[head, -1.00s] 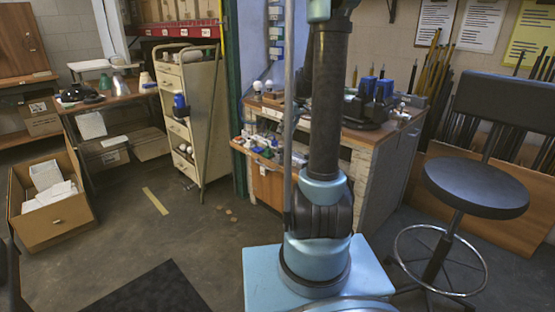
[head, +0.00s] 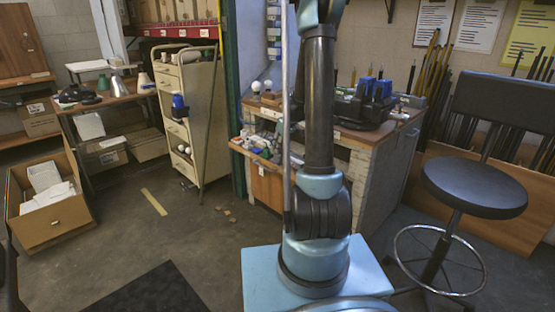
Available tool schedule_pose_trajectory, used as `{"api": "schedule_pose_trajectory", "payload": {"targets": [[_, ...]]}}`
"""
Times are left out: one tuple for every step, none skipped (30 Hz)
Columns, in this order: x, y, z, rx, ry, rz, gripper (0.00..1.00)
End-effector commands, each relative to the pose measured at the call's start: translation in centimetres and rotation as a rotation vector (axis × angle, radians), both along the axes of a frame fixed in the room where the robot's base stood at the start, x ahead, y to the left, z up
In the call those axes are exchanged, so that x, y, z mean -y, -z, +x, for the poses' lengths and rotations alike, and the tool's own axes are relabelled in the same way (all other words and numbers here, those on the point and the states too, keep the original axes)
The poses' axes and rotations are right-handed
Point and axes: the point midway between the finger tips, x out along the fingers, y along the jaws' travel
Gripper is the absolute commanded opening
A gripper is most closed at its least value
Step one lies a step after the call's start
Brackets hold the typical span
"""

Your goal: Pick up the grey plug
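I cannot single out a grey plug in the head view. Several small parts, white, green and blue, lie on the pulled-out shelf (head: 258,152) at the left side of the wooden workbench (head: 372,150). They are too small to tell apart, and my arm hides part of the bench. My arm rises in the middle of the view and leaves it at the top. My gripper is out of view, so its state does not show.
A cream trolley (head: 206,122) stands left of the bench. A desk (head: 118,98) with lamp parts is at the back left, and an open cardboard box (head: 58,225) sits on the floor. A black stool (head: 474,188) stands at right. The floor between is mostly clear.

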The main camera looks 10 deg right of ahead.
Motion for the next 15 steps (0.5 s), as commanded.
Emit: {"api": "schedule_pose_trajectory", "payload": {"targets": [[-0.1, 0.3, 0.1, 0.0, -0.001, 0.0, 0.3], [-0.2, 0.5, 0.2, 0.0, -0.001, 0.0, 0.3], [-0.3, 0.8, 0.4, 0.0, -0.001, 0.0, 0.3], [-0.4, 1.1, 0.6, 0.0, -0.002, 0.0, 0.3], [-0.5, 1.4, 0.7, 0.0, -0.002, 0.0, 0.3], [-0.6, 1.8, 0.9, 0.0, -0.002, 0.0, 0.3], [-0.7, 2.1, 1.0, 0.0, -0.002, 0.0, 0.3], [-0.8, 2.5, 1.2, 0.0, -0.002, 0.0, 0.3], [-0.9, 2.9, 1.3, 0.0, -0.002, 0.0, 0.3], [-1.0, 3.1, 1.4, 0.0, -0.002, 0.0, 0.3], [-1.0, 3.4, 1.5, 0.0, -0.002, 0.0, 0.3], [-1.1, 3.7, 1.6, 0.0, -0.002, 0.0, 0.3], [-1.2, 3.9, 1.6, 0.0, -0.002, 0.0, 0.3], [-1.3, 4.1, 1.7, 0.0, -0.002, 0.0, 0.3], [-1.3, 4.3, 1.7, 0.0, -0.002, 0.0, 0.3]]}}
